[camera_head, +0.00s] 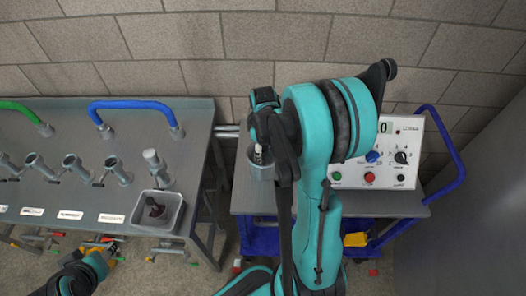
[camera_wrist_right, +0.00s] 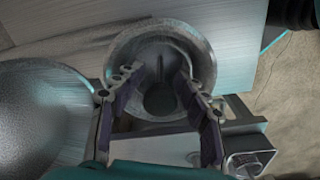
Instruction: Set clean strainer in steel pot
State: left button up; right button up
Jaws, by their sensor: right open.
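A grey steel pot (camera_head: 261,171) stands near the left edge of the right-hand table, partly hidden by my right arm. My right gripper (camera_head: 262,150) is over its mouth. In the right wrist view, a round metal vessel with a wide rim (camera_wrist_right: 205,62) lies under the gripper (camera_wrist_right: 160,95). The two fingers are open and apart, with a dark round opening between them. I cannot tell whether this is the pot alone or a strainer seated in it. A dark red piece (camera_head: 155,208) lies in a grey bin (camera_head: 177,222) on the left bench.
The left bench (camera_head: 120,190) carries several metal valves, labels and a blue hose (camera_head: 130,104). A control box (camera_head: 395,150) stands on the right-hand table. A gap separates bench and table. A large round metal surface (camera_wrist_right: 40,115) fills the left of the wrist view.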

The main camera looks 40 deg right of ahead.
notch_tip(320, 180, up, 12)
jog(key=s+a+m+t, duration=0.2)
jog(key=s+a+t, duration=0.1)
jog(key=a, duration=0.6)
jog(key=s+a+r+m+t, duration=0.1)
jog(key=s+a+m+t, duration=0.2)
jog(key=a, duration=0.6)
jog(key=shift+s+r+m+t, duration=0.3)
jog(key=shift+s+t, duration=0.3)
jog(key=shift+s, duration=0.2)
